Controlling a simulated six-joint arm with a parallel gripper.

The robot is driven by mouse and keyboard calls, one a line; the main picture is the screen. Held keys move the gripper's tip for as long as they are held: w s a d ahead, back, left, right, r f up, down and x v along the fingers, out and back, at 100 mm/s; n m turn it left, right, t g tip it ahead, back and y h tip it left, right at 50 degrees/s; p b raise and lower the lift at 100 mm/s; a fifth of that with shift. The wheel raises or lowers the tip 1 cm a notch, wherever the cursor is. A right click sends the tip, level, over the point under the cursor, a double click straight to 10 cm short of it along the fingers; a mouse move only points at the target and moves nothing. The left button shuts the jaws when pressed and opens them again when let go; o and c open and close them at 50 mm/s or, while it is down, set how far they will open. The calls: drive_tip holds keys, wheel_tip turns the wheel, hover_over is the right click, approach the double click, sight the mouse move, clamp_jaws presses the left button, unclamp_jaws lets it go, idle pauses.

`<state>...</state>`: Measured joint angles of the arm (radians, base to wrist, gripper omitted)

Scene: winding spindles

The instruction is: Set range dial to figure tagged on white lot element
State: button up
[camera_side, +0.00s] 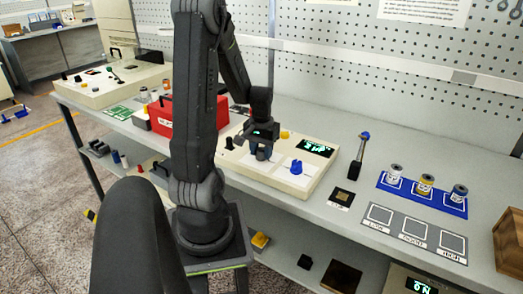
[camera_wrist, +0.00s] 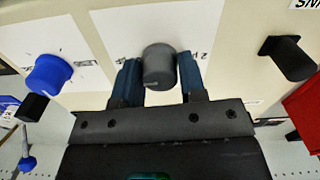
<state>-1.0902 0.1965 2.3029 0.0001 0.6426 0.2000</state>
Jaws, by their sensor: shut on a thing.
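My gripper (camera_side: 262,146) is over the cream control panel (camera_side: 325,172) in the side view. In the wrist view, its two blue fingers (camera_wrist: 158,80) are shut on a grey knob (camera_wrist: 160,62), one on each side. The knob sits on a white card with printed marks, mostly too blurred or covered to read. The white spool's tag is too small to read.
A blue knob (camera_side: 296,167) and a green-lit display (camera_side: 315,147) are on the panel. A black knob (camera_wrist: 287,57) is on the other side. A lever (camera_side: 358,158) stands right of the panel. A red box (camera_side: 180,112) is at the left, and a grey plate (camera_side: 395,232) lies before the mat.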

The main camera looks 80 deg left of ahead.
sight(262, 150)
drive_tip(key=shift+m, duration=0.6)
drive_tip(key=o, duration=0.9)
drive_tip(key=shift+o, duration=0.2)
drive_tip(key=shift+r, duration=0.1)
wheel_tip(262, 150, up, 14)
idle(0.3)
